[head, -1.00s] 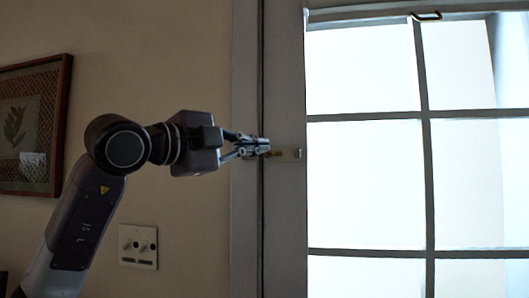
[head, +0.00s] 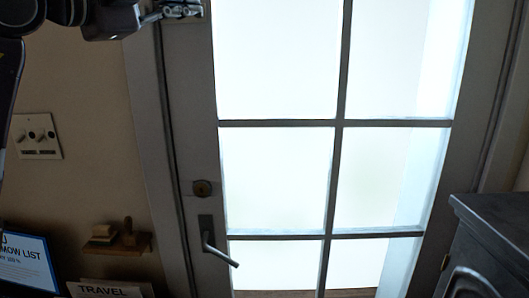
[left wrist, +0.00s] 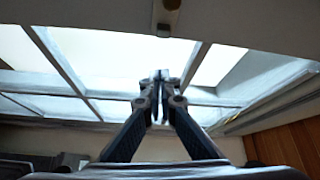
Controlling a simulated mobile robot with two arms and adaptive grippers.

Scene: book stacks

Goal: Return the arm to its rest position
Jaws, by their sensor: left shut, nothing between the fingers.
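My left gripper (head: 178,11) is at the top left of the head view, its arm coming in from the left edge. Its fingers are together and empty, beside the upper part of the glazed door (head: 201,150). A small metal latch piece (head: 196,9) is on the door frame at the fingertips; I cannot tell whether they touch. In the left wrist view the closed fingers (left wrist: 160,76) point toward the panes, with the latch (left wrist: 163,29) beyond them and apart in the picture. My right gripper is not in view.
The door has a lever handle (head: 216,248) and a lock (head: 202,188) lower down. A switch plate (head: 37,136) is on the left wall. A small shelf (head: 128,243) and signs are at lower left. A dark cabinet (head: 487,235) stands at lower right.

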